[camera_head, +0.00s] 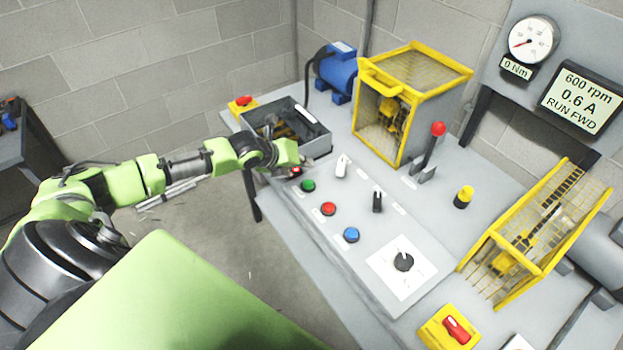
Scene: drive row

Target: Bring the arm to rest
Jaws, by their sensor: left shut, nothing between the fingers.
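My left arm (145,180) comes in from the left, stretched out toward the bench. Its gripper (299,171) is shut and empty, at the near left end of the sloped control panel (326,232). The fingers are small and partly hidden by the wrist. The gripper is just beyond the green button (308,186) in the picture. I cannot tell whether it touches the panel. My right gripper is not in view.
The panel holds a red button (328,209), a blue button (351,235), switches and a black dial (403,261). Behind stand an open grey bin (318,143), a yellow cage (380,133) and a red-knobbed lever (432,149). The display (580,100) reads 600 rpm, RUN FWD.

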